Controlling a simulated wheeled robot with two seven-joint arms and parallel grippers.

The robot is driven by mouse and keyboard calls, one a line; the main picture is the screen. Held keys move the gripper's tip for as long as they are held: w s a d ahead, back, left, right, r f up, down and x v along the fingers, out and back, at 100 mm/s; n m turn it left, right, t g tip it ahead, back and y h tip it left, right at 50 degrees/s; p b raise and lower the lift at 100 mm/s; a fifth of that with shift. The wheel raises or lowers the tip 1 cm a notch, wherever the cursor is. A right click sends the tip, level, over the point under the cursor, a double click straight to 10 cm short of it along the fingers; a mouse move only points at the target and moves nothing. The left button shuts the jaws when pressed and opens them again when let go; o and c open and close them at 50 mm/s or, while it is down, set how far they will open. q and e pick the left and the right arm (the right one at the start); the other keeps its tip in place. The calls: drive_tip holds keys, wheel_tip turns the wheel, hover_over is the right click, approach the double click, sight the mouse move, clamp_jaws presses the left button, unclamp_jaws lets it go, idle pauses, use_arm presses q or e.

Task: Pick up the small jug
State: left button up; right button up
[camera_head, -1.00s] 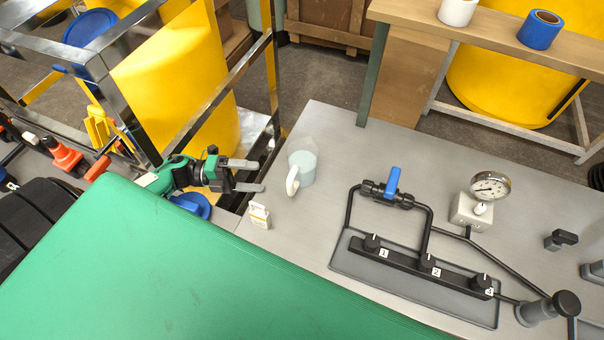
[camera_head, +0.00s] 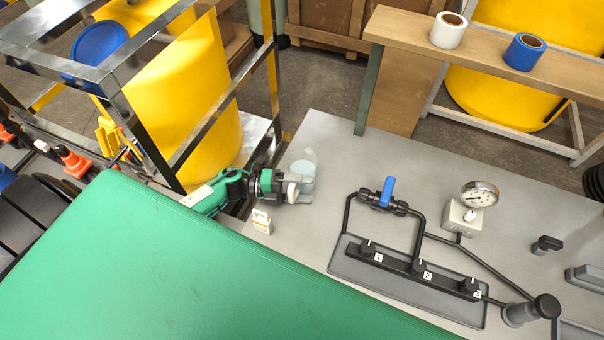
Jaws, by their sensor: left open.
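The small jug (camera_head: 304,163) is pale blue-white and see-through at the top. It stands upright near the back left edge of the grey skid top, with its white handle (camera_head: 292,191) turned toward me. My left gripper (camera_head: 298,192) is at the jug's near side, its jaws open around or beside the handle. The handle and the jug's lower part partly hide the fingers, so I cannot tell whether they touch. My right gripper is not in view.
A small white box (camera_head: 262,221) stands close below my left gripper. A valve with a blue lever (camera_head: 388,191), a knob panel (camera_head: 412,268) and a gauge (camera_head: 479,194) are to the right. A metal frame (camera_head: 205,125) rises at left.

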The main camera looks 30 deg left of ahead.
use_arm(q)
drive_tip(key=shift+c, duration=0.3)
drive_tip(key=c, duration=1)
drive_tip(key=shift+r, duration=0.15)
drive_tip(key=shift+r+b, duration=1.3)
drive_tip(key=shift+r, duration=8.55)
